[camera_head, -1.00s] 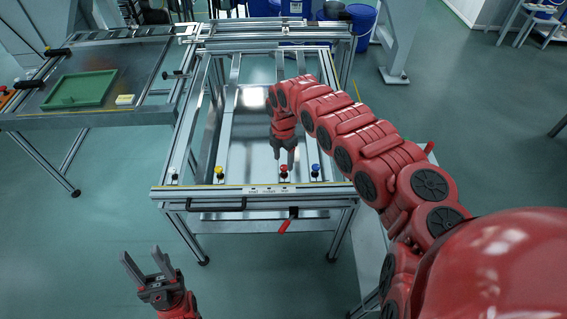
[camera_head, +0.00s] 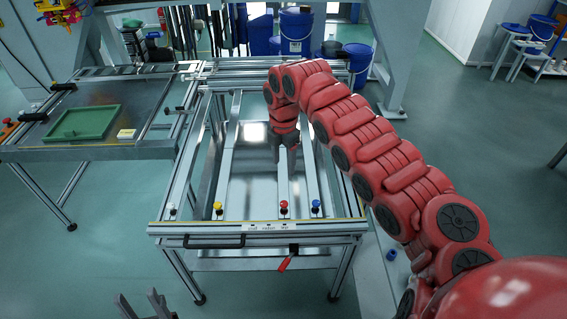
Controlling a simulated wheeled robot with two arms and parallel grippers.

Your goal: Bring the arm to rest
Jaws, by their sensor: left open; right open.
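My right arm (camera_head: 365,145) reaches in from the lower right, over the metal-framed panel fixture (camera_head: 190,228). My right gripper (camera_head: 286,163) points down over the fixture's silvery inner surface; its fingers are partly lost against the metal behind. It holds nothing that I can see. My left gripper (camera_head: 141,304) is at the bottom edge, in front of the fixture and clear of it. Its two fingers are apart and empty, and the rest of that arm is out of frame.
The fixture's front rail carries a yellow knob (camera_head: 217,207), a red knob (camera_head: 283,205) and a blue knob (camera_head: 316,205). A red-handled lever (camera_head: 286,263) hangs below. A side table at left holds a green tray (camera_head: 84,123). Blue buckets (camera_head: 296,32) stand behind.

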